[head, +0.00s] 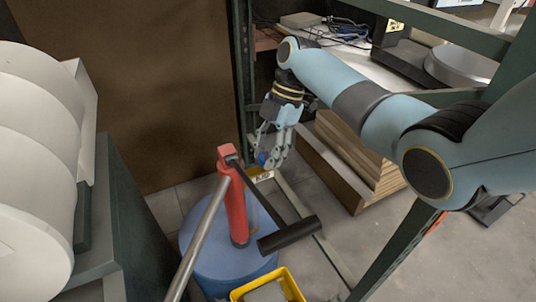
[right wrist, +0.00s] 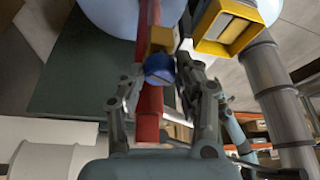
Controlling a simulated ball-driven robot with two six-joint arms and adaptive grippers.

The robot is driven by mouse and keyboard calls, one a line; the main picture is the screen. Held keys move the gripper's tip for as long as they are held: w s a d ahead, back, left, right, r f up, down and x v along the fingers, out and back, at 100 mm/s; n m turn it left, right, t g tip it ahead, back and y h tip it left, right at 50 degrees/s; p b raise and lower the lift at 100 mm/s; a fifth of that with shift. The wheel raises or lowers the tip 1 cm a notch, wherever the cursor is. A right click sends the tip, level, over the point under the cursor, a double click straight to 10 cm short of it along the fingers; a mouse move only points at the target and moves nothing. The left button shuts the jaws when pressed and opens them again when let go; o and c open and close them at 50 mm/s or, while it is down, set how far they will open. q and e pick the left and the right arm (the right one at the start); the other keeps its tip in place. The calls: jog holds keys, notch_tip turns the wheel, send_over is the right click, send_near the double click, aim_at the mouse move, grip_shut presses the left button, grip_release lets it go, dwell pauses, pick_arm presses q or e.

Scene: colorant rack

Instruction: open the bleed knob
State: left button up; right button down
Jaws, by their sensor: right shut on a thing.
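The bleed knob (head: 262,158) is small and blue, beside the upper part of a red pump column (head: 236,205). In the right wrist view the blue knob (right wrist: 159,68) sits in front of a brass-coloured block (right wrist: 160,40), with the red column (right wrist: 148,115) behind it. My right gripper (head: 268,152) reaches down to the knob from the upper right. In the right wrist view its fingers (right wrist: 160,80) stand on both sides of the knob, shut on it. The knob's turn angle cannot be told. My left gripper is not in view.
The pump stands on a blue drum (head: 205,245), with a dark-gripped lever (head: 289,235) in front. A yellow container (head: 290,284) is at the bottom. Green rack posts (head: 395,245) rise nearby; white cylinders (head: 35,160) fill the left. Stacked boards (head: 350,165) lie behind my right arm.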

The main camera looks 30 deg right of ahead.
jog(key=n+g, duration=0.1)
jog(key=n, duration=0.1)
jog(key=n+h+b, duration=0.1)
jog(key=n, duration=0.2)
jog(key=shift+w+n+g, duration=0.15)
jog(key=shift+n+g, duration=0.15)
jog(key=shift+g, duration=0.1)
dwell(0.3)
jog(key=c, duration=0.9)
grip_release()
jog(key=shift+c, duration=0.2)
jog(key=v, duration=0.7)
jog(key=shift+w+r, duration=0.15)
jog(key=shift+r, duration=0.1)
